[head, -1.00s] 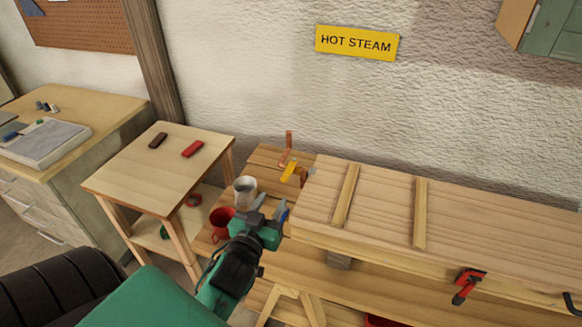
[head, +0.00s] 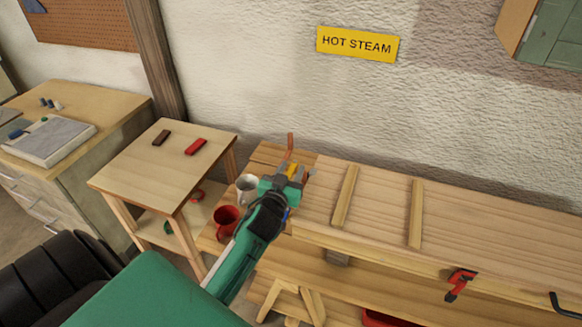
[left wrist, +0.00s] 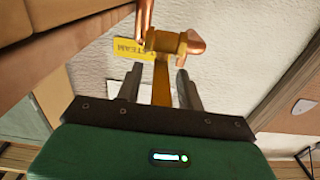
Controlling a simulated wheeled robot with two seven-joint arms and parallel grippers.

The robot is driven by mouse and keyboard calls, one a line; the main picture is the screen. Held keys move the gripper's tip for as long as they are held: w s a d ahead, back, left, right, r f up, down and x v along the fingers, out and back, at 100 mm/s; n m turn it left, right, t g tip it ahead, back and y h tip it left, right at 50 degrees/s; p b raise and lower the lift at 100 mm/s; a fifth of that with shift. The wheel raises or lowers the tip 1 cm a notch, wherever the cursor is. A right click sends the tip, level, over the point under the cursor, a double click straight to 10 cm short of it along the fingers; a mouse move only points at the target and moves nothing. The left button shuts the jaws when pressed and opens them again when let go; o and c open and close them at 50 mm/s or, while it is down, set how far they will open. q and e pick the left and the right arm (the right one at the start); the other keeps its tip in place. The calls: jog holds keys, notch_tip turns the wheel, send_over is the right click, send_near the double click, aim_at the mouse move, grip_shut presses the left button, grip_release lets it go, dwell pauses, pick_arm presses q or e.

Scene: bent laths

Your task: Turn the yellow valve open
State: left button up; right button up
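The yellow valve (head: 292,170) sits on a copper pipe (head: 290,143) near the wall, and its lever is partly hidden by my left gripper (head: 295,173). In the left wrist view the yellow lever (left wrist: 161,85) hangs from the copper pipe fitting (left wrist: 195,44) and reaches down between the two fingers of my left gripper (left wrist: 158,82). The fingers stand apart, with a visible gap on both sides of the lever. My right gripper is not in view.
A white mug (head: 246,186) and a red mug (head: 226,220) stand just left of my left gripper. The long wooden steam box (head: 380,210) lies to the right. A small table (head: 165,170) stands left. A HOT STEAM sign (head: 357,44) hangs on the wall.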

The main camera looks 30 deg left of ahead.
pick_arm(q)
jog(key=shift+w, duration=0.15)
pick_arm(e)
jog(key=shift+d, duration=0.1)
pick_arm(q)
grip_shut()
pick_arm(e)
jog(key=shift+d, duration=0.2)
